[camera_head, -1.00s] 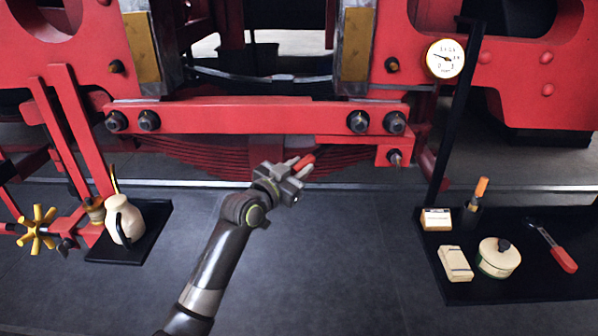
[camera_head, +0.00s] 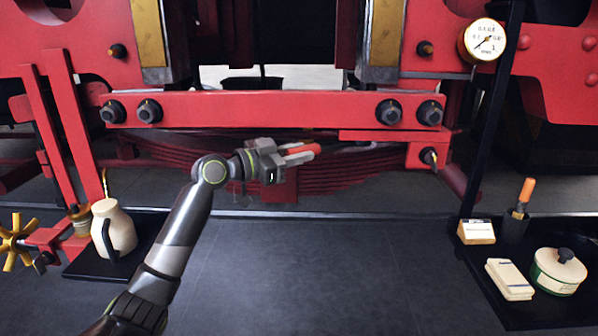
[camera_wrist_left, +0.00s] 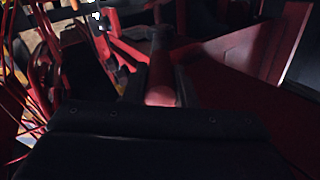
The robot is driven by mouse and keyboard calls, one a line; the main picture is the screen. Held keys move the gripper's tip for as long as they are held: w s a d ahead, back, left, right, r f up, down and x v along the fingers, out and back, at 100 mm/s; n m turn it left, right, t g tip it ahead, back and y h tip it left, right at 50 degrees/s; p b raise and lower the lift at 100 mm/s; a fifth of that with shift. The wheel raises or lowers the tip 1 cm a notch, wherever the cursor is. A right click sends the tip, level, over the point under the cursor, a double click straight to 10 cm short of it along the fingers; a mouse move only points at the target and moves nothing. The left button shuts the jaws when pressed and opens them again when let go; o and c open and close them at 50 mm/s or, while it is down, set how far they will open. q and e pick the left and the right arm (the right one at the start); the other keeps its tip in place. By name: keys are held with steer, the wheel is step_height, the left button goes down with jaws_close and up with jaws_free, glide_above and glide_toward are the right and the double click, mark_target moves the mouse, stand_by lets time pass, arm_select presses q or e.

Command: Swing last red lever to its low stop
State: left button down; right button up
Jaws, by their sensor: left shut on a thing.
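A red lever handle (camera_head: 306,150) shows at the tips of my left gripper (camera_head: 290,153), in front of the red leaf spring below the beam. The gripper is shut on the handle and points right. In the dark left wrist view, a rounded red bar, which looks like the lever handle (camera_wrist_left: 161,82), stands up in the middle, just beyond the black gripper body (camera_wrist_left: 155,145). The lever's pivot and its stops are hidden or too dark to tell. My right gripper is not in view.
A red beam (camera_head: 265,108) with dark bolts spans above the gripper. A black post (camera_head: 487,130) carries a round gauge (camera_head: 482,42) at the right. A cream jug (camera_head: 117,230) stands at the left. A green-banded tin (camera_head: 558,271) stands at the right. The grey floor between is clear.

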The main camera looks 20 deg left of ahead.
arm_select(q)
steer(key=shift+w+a+f+b, duration=0.15)
steer(key=shift+f+b, duration=0.05)
steer(key=shift+b, duration=0.1)
steer(key=shift+w+a, duration=0.1)
steer(key=shift+r+m+g+h+b, duration=0.2)
steer(key=shift+m+g+h+b, duration=0.1)
steer(key=shift+g+h+b, duration=0.15)
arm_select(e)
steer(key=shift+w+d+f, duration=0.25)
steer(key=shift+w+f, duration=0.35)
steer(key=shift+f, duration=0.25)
arm_select(q)
steer(key=c, duration=1.6)
jaws_free()
steer(key=shift+w, duration=0.1)
steer(key=o, duration=0.4)
steer(key=shift+w+a, duration=0.1)
steer(key=shift+a, duration=0.1)
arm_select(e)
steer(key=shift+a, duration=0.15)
